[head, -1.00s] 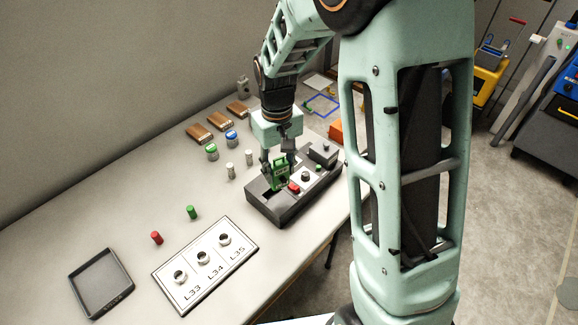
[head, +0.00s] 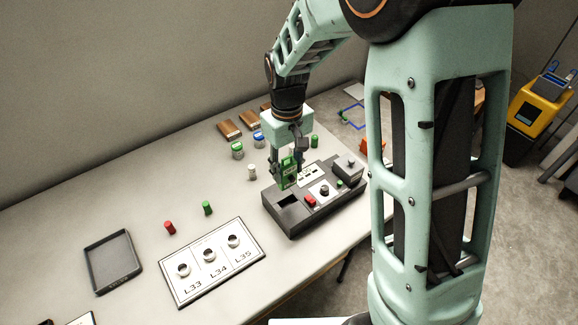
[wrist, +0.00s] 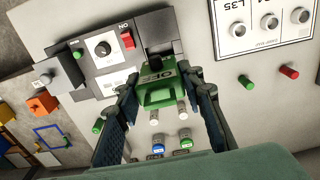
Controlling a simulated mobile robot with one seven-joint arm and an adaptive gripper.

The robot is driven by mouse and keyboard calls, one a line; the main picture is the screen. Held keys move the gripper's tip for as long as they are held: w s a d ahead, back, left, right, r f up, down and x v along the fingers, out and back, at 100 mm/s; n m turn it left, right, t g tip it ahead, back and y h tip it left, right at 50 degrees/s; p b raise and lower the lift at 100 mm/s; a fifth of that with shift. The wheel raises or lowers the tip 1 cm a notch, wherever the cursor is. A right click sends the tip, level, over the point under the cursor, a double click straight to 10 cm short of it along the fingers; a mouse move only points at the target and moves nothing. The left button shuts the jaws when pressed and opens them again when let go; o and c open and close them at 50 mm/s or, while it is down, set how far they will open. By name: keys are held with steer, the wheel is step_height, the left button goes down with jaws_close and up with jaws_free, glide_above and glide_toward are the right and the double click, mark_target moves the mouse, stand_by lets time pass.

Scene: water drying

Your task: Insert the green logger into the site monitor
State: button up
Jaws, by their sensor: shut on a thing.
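My gripper (head: 287,168) is shut on the green logger (head: 289,178). In the wrist view, my gripper (wrist: 160,84) has a finger on each side of the green logger (wrist: 158,96), which bears dark lettering. In the head view, the logger is upright over the rear left part of the dark grey site monitor (head: 293,224). A dark opening shows in the monitor's top in front of the logger. The monitor also fills the upper middle of the wrist view (wrist: 70,55), with the dark opening (wrist: 158,45) just past the logger. Whether the logger's lower edge touches the monitor is hidden.
The monitor's top has a red switch (head: 310,201), a knob (head: 324,190) and a grey block (head: 347,168). The white labelled plate (head: 210,285) and black tray (head: 112,262) lie to the left. White, green and red cylinders stand nearby; brown blocks lie behind.

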mark_target(288, 187)
steer(key=shift+f, duration=0.1)
steer(key=shift+f+b, duration=2.45)
steer(key=shift+f, duration=0.75)
steer(key=shift+w+d+r, duration=0.25)
steer(key=shift+d+r, duration=0.15)
steer(key=w+d+r+m, duration=0.2)
steer(key=d+r+m, duration=0.4)
steer(key=d+r, duration=0.3)
steer(key=s+a+f+n, duration=0.1)
steer(key=a+f+n, duration=0.1)
steer(key=a+f, duration=0.1)
steer(key=a+f+n, duration=0.2)
steer(key=a+f, duration=0.1)
steer(key=f, duration=0.1)
steer(key=s+a+f+n, duration=0.1)
steer(key=a+f+n, duration=0.1)
steer(key=a+f, duration=0.1)
steer(key=shift+s+a+f+b, duration=0.15)
steer(key=shift+s+a+b, duration=0.2)
steer(key=shift+a, duration=0.1)
steer(key=shift+f+b, duration=0.3)
steer(key=shift+f, duration=0.05)
